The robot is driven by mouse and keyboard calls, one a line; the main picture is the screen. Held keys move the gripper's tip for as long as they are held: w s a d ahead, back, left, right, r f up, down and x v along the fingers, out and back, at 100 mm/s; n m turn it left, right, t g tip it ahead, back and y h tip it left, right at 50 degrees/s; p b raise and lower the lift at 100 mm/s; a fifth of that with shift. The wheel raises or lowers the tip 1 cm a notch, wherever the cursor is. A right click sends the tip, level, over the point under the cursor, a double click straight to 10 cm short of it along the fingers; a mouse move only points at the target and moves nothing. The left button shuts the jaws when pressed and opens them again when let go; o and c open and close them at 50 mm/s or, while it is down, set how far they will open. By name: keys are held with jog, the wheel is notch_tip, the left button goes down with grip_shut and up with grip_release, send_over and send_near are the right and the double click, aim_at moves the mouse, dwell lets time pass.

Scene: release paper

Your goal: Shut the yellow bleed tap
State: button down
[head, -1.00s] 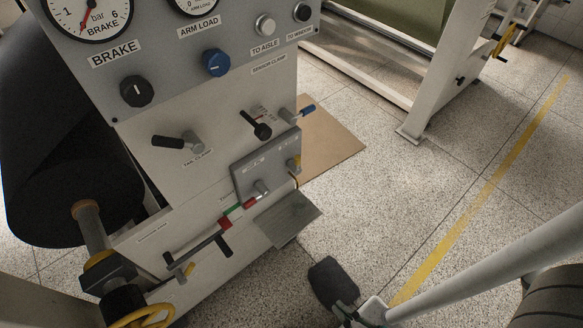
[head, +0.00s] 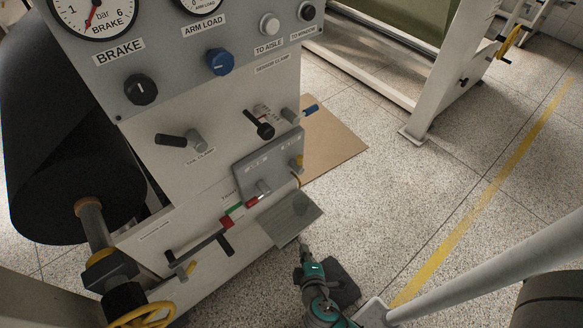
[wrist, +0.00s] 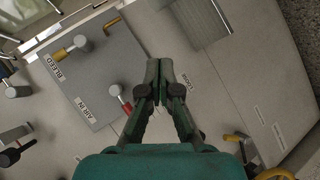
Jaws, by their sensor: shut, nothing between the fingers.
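The yellow bleed tap (head: 297,163) is on the upper right of a grey plate (head: 250,178) on the machine's front. In the wrist view its short yellow lever (wrist: 68,48) sits at upper left, beside a silver stub and the BLEED label. My gripper (wrist: 159,62) is shut and empty, with its fingertips over the pale panel to the right of the grey plate, apart from the tap. In the head view my gripper (head: 304,242) is low in the picture, below the plate. The red-handled tap (wrist: 124,112) by the AIR IN label is nearer my fingers.
A black lever (head: 262,128) and a blue-ended handle (head: 309,109) are above the plate. A grey shelf (head: 290,216) juts out below it. A long bar with a red and green section (head: 232,215) is at lower left. Speckled floor at right is mostly clear.

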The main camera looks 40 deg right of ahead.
jog(key=w+a+r+m+h, duration=0.1)
jog(key=w+r+h, duration=0.7)
jog(key=w+r, duration=0.3)
jog(key=w, duration=0.4)
jog(key=shift+w+r+h, duration=0.3)
jog(key=shift+h, duration=0.1)
jog(key=s+d+x, duration=0.1)
jog(key=s+x, duration=0.1)
jog(key=x, duration=1)
jog(key=shift+d, duration=0.6)
jog(key=shift+w+f, duration=0.1)
jog(key=shift+f, duration=0.05)
